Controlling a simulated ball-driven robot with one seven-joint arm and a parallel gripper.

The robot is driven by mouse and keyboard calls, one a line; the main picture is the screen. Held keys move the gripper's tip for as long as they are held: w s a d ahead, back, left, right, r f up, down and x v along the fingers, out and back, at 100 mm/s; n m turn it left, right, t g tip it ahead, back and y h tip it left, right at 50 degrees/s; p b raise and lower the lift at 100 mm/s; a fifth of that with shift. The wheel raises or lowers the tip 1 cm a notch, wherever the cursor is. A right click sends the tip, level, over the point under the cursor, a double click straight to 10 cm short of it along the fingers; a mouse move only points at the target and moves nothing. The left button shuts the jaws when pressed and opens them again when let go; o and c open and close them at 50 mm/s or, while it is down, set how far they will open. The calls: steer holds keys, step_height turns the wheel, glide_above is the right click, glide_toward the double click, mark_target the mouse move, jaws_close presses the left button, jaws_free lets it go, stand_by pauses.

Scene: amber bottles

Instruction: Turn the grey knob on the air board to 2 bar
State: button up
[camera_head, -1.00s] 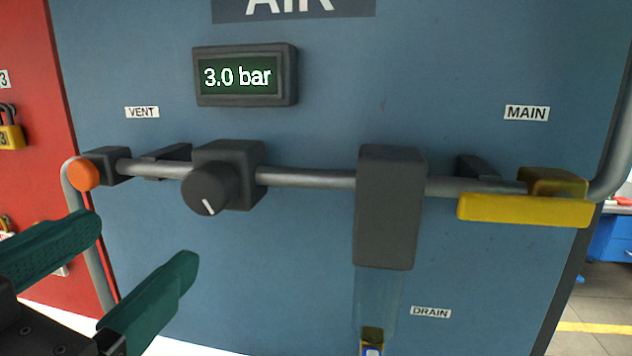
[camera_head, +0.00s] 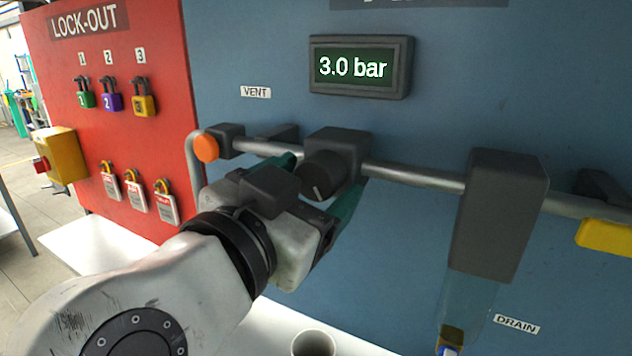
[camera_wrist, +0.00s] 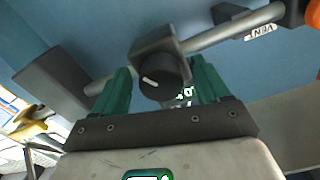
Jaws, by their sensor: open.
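The grey knob (camera_head: 321,176) sits on its dark valve block on the pipe of the blue air board (camera_head: 420,120). Its white mark shows in the head view, and in the wrist view the knob (camera_wrist: 163,84) faces me. My gripper (camera_head: 325,185) is open, with its teal fingers on either side of the knob. In the wrist view the fingers (camera_wrist: 160,85) flank the knob, with a gap visible on the right; whether the left finger touches is unclear. The display (camera_head: 354,67) reads 3.0 bar.
An orange vent button (camera_head: 206,148) is left of the knob. A dark filter block (camera_head: 500,210) and yellow main handle (camera_head: 606,235) are to the right. A red lock-out board (camera_head: 120,140) with several padlocks stands left. A cup (camera_head: 314,344) is below.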

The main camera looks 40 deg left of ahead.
steer(key=shift+c, duration=0.3)
steer(key=c, duration=0.9)
steer(key=n+p, duration=0.1)
steer(key=n, duration=0.2)
steer(key=n+p, duration=0.1)
steer(key=n, duration=0.2)
steer(key=shift+d+r+p, duration=0.15)
steer(key=shift+p, duration=0.2)
steer(key=n+p, duration=0.1)
steer(key=n, duration=0.4)
steer(key=shift+d+n+p, duration=0.1)
steer(key=shift+n+p, duration=0.2)
steer(key=shift+p, duration=0.05)
steer(key=o, duration=1)
steer(key=shift+c, duration=0.2)
